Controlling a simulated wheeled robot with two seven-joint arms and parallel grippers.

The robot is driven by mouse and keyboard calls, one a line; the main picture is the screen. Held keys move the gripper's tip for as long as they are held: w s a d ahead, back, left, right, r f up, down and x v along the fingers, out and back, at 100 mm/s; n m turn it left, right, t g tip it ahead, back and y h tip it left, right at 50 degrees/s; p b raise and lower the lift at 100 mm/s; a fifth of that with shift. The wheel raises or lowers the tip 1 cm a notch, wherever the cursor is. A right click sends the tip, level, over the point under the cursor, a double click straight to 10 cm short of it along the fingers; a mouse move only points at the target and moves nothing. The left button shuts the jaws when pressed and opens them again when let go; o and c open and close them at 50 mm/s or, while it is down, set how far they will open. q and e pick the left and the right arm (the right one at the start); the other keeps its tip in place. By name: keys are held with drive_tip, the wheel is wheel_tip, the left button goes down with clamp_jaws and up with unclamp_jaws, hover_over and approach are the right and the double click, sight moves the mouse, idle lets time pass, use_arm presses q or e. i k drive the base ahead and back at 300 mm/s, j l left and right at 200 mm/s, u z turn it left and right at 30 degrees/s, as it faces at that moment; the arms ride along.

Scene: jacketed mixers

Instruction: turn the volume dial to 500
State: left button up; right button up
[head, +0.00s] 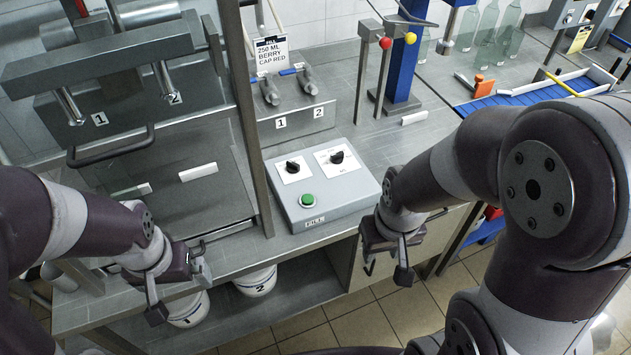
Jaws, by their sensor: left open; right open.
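A grey control box (349,205) sits on the bench in the middle of the head view. It carries two black dials on white plates, a left dial (292,167) and a right dial (337,157), and a green button (307,200) above a FILL label. The dial markings are too small to read, so I cannot tell which dial is for volume or its setting. My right gripper (387,268) is open and empty, in front of and below the box's right corner. My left gripper (178,297) is open and empty, left of the box near the bench's front edge.
A card (271,53) reading 250 ML BERRY CAP RED hangs behind the box, above two nozzles numbered 1 and 2. A metal post (247,120) stands left of the box. White buckets (256,281) sit on the lower shelf. A blue conveyor (530,95) lies at right.

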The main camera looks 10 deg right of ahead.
sight(337, 158)
drive_tip(key=z, duration=0.45)
drive_tip(key=i+z, duration=0.1)
drive_tip(key=z, duration=0.35)
drive_tip(key=i+l+z, duration=0.1)
drive_tip(key=z, duration=0.8)
drive_tip(key=i+j+z, duration=0.1)
drive_tip(key=z, duration=0.35)
drive_tip(key=i+j+u, duration=0.2)
drive_tip(key=i+u, duration=0.15)
